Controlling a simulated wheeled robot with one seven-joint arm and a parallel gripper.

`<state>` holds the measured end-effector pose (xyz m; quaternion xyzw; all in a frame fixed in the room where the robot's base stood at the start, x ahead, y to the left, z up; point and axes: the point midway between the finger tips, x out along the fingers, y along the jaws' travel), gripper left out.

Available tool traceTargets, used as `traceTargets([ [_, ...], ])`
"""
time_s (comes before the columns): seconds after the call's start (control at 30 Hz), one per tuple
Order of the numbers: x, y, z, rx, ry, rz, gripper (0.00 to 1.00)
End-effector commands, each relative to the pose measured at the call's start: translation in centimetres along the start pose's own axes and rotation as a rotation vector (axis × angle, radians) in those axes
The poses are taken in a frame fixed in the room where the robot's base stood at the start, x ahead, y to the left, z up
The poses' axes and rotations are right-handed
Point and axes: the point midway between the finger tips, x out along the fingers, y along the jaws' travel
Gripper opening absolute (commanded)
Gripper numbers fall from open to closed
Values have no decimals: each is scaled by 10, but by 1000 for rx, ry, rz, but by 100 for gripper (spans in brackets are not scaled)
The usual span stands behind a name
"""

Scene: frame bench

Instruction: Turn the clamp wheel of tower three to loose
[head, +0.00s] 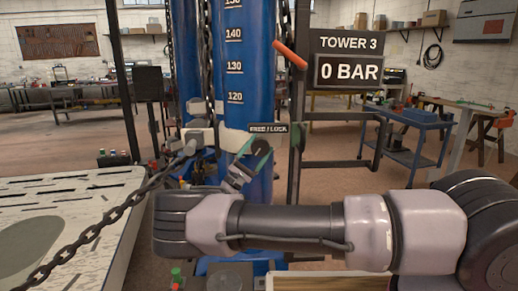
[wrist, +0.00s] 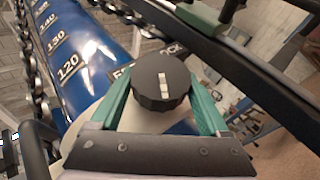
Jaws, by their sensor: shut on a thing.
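The clamp wheel (wrist: 150,92) is a black ridged knob with a white mark on its face, seen in the wrist view. The mark runs nearly upright in that picture. My gripper (wrist: 160,85) has its two green fingers on either side of the wheel, shut on it. In the head view my gripper (head: 254,155) is at the blue tower (head: 247,90), just below a small label (head: 268,128) that seems to read FREE and LOCK. The wheel partly hides that label in the wrist view. A sign (head: 346,42) reads TOWER 3, with 0 BAR below.
An orange-handled lever (head: 290,55) sticks out right of the tower. A chain (head: 105,225) runs past a white slotted table (head: 60,195) at left. Dark frame posts stand beside the tower. A blue cart (head: 415,140) stands behind at right, with open floor around it.

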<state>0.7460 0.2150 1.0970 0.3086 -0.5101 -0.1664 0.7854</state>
Motion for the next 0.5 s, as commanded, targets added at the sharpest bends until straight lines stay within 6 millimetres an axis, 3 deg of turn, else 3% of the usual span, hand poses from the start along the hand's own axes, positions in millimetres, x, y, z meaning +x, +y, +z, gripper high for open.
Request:
traceTargets([
  [0.5,1,0,0,-50,-1,118,23],
])
